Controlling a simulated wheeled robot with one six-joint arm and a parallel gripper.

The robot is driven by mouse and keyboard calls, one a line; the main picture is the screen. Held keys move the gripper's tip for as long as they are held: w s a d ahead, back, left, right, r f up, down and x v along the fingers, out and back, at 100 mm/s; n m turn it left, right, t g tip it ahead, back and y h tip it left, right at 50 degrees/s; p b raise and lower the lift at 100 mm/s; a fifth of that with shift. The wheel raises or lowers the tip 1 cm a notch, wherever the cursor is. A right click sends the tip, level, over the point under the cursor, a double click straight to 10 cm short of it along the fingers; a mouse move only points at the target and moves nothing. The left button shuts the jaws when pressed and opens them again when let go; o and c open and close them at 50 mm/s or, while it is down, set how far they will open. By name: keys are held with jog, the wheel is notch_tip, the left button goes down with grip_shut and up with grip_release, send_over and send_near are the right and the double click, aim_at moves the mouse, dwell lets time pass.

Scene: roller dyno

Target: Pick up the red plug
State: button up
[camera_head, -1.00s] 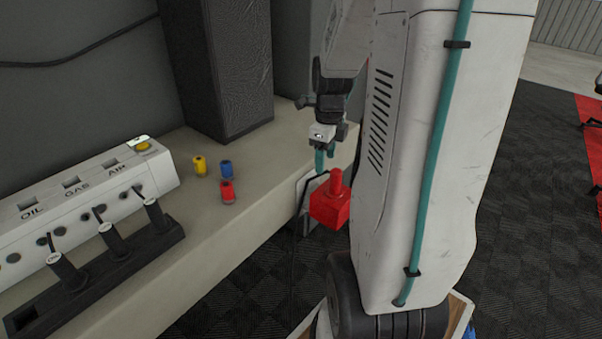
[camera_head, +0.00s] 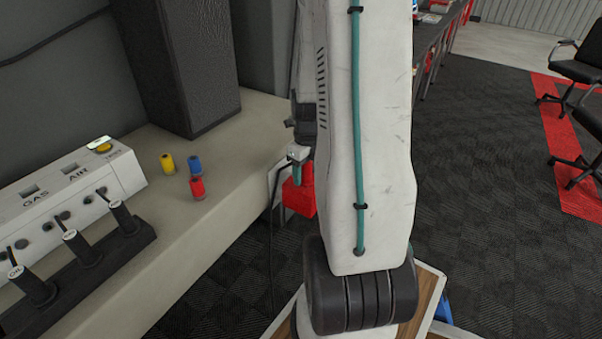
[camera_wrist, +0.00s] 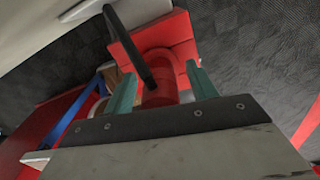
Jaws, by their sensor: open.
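The red plug (camera_head: 301,196) is a red block with a round stem, at the side of the counter in the head view. A black cable runs close by it. My gripper (camera_head: 297,165) is at the top of the plug, partly hidden by my arm. In the wrist view the plug's block (camera_wrist: 172,38) lies beyond my gripper (camera_wrist: 161,88). The round red stem (camera_wrist: 160,68) stands between the two teal fingers, which are open. A gap shows at the right finger; contact at the left finger cannot be told.
Small yellow (camera_head: 167,163), blue (camera_head: 195,165) and red (camera_head: 197,187) cylinders stand on the counter (camera_head: 235,150). A white panel (camera_head: 60,200) with levers is at left. A dark pillar (camera_head: 180,70) stands behind. Black chairs (camera_head: 590,70) are at right; the carpet between is clear.

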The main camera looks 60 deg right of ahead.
jog(key=c, duration=0.9)
jog(key=shift+c, duration=0.2)
jog(key=shift+r, duration=0.1)
